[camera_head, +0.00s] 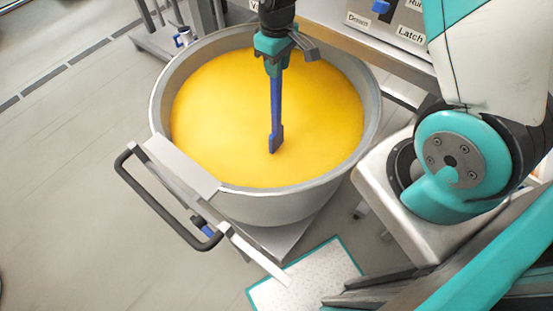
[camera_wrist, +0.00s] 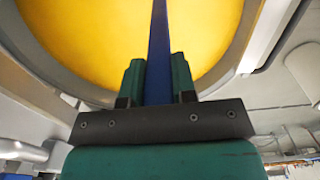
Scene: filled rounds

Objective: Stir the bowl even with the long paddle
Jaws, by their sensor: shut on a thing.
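A large grey metal bowl (camera_head: 290,207) stands in the middle of the head view, filled with an evenly yellow mass (camera_head: 220,120). My gripper (camera_head: 275,62) is over the far part of the bowl, shut on the long blue paddle (camera_head: 277,105). The paddle hangs down nearly upright, its flat end at or just above the yellow surface; I cannot tell whether it touches. In the wrist view the blue shaft (camera_wrist: 159,50) runs between the two green fingers (camera_wrist: 158,85), with the yellow mass (camera_wrist: 90,40) beyond. The bowl's rim (camera_wrist: 45,60) curves around it.
A black handle (camera_head: 160,205) with a pale plate (camera_head: 182,167) sits at the bowl's near left rim. A white, teal-edged mat (camera_head: 310,278) lies in front. Floor at left is clear.

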